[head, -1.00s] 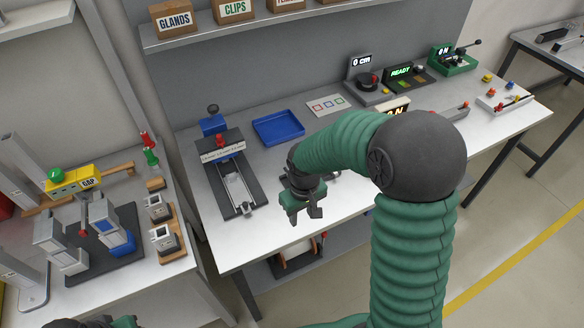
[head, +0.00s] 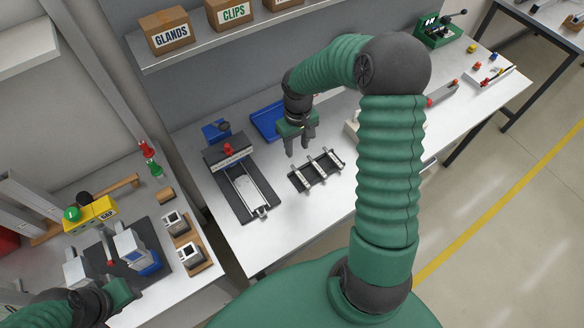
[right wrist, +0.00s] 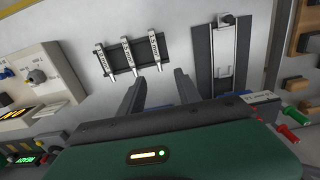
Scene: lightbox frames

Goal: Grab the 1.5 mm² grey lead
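A dark rack (head: 308,180) holding three pale grey pieces lies on the white bench. In the right wrist view the rack (right wrist: 139,62) carries three labelled strips: left (right wrist: 105,60), middle (right wrist: 130,57) and right (right wrist: 157,50). Their labels are too small to read surely, so I cannot tell which is the 1.5 mm² grey lead. My right gripper (head: 300,151) is open and empty, above the bench near the rack's far left end. Its two fingers (right wrist: 157,86) stand apart in the wrist view. My left gripper (head: 122,292) is at the lower left; its fingers are unclear.
A dark fixture with a metal rail (head: 243,190) stands left of the rack. A blue tray (head: 264,121) is behind my right gripper. A shelf with boxes (head: 168,30) overhangs the back. The side bench at left holds a yellow GAP device (head: 93,214). Bare bench lies before the rack.

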